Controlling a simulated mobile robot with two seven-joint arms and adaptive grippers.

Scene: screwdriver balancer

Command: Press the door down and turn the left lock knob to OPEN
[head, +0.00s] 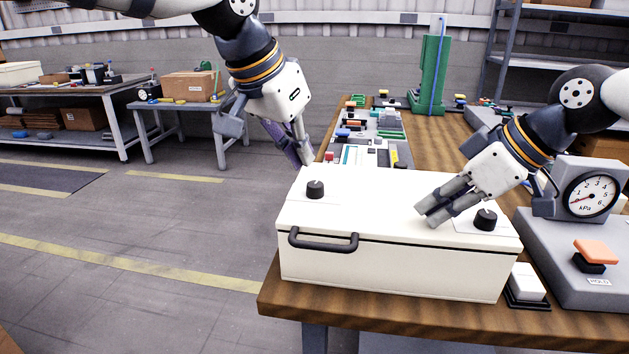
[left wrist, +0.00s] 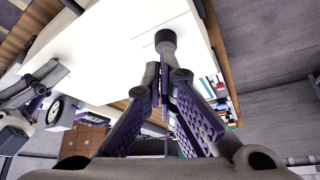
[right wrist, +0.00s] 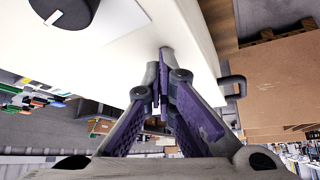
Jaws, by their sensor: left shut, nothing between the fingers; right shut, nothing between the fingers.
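The white box's lid, the door (head: 395,195), looks shut or nearly so, with a dark seam above the front panel. The black left lock knob (head: 315,189) stands at its left end; its pointer direction is too small to read. My left gripper (head: 306,161) is shut and empty, just behind that knob. In the left wrist view its tips are close by the knob (left wrist: 165,42); I cannot tell if they touch. My right gripper (head: 428,217) is shut, its tips at the lid left of the right knob (head: 486,219), apparently touching the lid. The right wrist view shows that knob's white mark (right wrist: 54,17).
A black handle (head: 323,241) sticks out of the box front. A gauge unit (head: 585,195) with an orange button and a white switch (head: 527,284) stand at right. Small parts (head: 368,140) lie behind the box on the wooden table (head: 420,312). Floor at left is free.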

